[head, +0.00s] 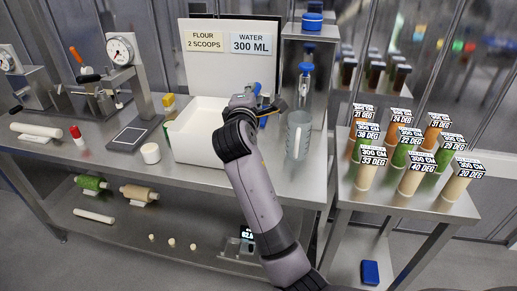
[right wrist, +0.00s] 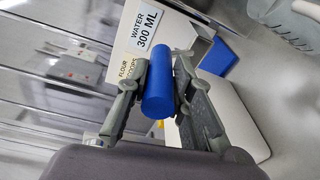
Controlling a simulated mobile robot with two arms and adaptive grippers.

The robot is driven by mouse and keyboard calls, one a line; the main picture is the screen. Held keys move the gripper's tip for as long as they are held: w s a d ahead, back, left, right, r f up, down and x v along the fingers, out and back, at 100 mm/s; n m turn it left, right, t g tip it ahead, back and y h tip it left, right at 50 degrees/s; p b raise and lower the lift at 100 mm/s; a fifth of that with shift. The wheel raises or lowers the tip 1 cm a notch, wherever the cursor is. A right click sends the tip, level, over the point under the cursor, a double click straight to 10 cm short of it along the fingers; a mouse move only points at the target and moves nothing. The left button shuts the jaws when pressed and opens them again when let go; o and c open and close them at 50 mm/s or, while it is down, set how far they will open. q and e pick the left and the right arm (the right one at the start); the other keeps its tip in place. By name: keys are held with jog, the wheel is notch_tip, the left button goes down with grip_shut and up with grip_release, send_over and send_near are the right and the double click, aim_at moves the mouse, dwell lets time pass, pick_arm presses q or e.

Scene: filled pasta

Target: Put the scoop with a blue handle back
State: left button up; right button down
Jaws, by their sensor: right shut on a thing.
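My right gripper (head: 262,101) is over the right end of the white open bin (head: 195,143), in front of the sign board. In the right wrist view its two fingers (right wrist: 160,84) are closed on both sides of a blue cylinder, the scoop's blue handle (right wrist: 157,92). A little blue of the handle shows at the gripper in the head view (head: 257,88). A flat blue piece (right wrist: 219,57) shows beyond the fingers by the white bin (right wrist: 247,125); I cannot tell whether it belongs to the scoop. The scoop's bowl is not clearly visible. My left gripper is out of view.
A clear measuring jug (head: 298,138) stands just right of the gripper, before a metal dispenser with blue parts (head: 306,67). The sign board (head: 230,62) stands behind the bin. A white cup (head: 150,153) is left of it. Labelled cylinders (head: 409,179) fill the right table.

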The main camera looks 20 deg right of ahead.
jog(key=shift+s+a+f+b, duration=0.1)
jog(key=shift+f+b, duration=0.25)
jog(key=shift+f, duration=4.3)
jog(key=shift+s+f+b, duration=0.1)
jog(key=shift+f+b, duration=0.2)
jog(key=shift+f, duration=4.3)
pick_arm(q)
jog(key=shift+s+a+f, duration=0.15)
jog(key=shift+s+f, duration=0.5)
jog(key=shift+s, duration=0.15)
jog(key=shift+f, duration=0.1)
pick_arm(e)
jog(key=c, duration=1.9)
grip_release()
jog(key=shift+f, duration=0.2)
jog(key=o, duration=0.5)
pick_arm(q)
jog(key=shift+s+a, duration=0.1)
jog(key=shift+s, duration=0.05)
pick_arm(e)
jog(key=shift+r, duration=0.1)
